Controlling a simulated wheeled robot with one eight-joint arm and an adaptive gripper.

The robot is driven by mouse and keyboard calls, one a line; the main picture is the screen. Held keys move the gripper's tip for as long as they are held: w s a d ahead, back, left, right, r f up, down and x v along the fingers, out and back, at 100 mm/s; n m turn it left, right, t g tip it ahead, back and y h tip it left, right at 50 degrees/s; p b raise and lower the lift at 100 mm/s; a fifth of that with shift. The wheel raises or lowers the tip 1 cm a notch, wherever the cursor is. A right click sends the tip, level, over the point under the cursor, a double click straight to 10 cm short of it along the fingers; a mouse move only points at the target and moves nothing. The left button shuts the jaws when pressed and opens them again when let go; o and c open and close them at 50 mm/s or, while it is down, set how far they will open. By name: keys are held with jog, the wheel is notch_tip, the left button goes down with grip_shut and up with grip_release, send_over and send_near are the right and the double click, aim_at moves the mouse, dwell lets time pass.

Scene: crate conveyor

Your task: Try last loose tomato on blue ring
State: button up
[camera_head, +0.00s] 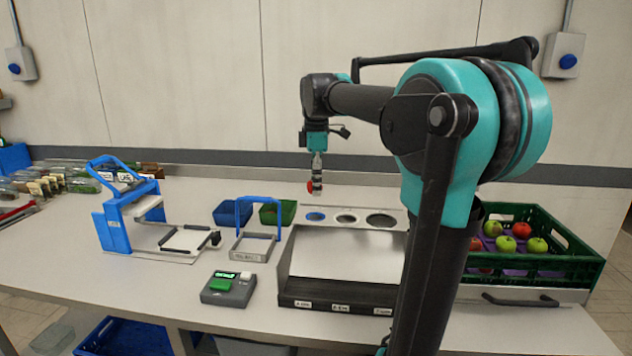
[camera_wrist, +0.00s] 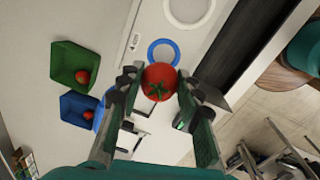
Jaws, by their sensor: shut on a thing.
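My gripper (camera_head: 317,188) points down above the ring plate, with its fingers closed around a red tomato (camera_wrist: 158,78) that has a green calyx. The tomato also shows in the head view as a small red patch at the fingertips (camera_head: 310,187). The blue ring (camera_head: 315,216) is the leftmost of several openings in the grey plate, below the gripper. In the wrist view the blue ring (camera_wrist: 163,42) lies just beyond the tomato, partly hidden by it. The tomato appears held above the ring, apart from it.
A blue bin (camera_wrist: 64,108) and a green bin (camera_wrist: 55,59) each hold a red fruit. A green crate (camera_head: 566,272) at right holds several green and red fruits. A blue-handled frame (camera_head: 258,254), a blue press (camera_head: 112,232) and a small scale-like device (camera_head: 229,290) stand on the table.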

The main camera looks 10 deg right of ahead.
notch_tip(320, 180, down, 8)
jog(key=shift+r, duration=0.25)
dwell(0.4)
jog(key=shift+d, duration=0.15)
dwell(0.6)
dwell(0.4)
jog(key=o, duration=1.1)
jog(key=shift+r, duration=0.1)
jog(key=shift+r, duration=4.4)
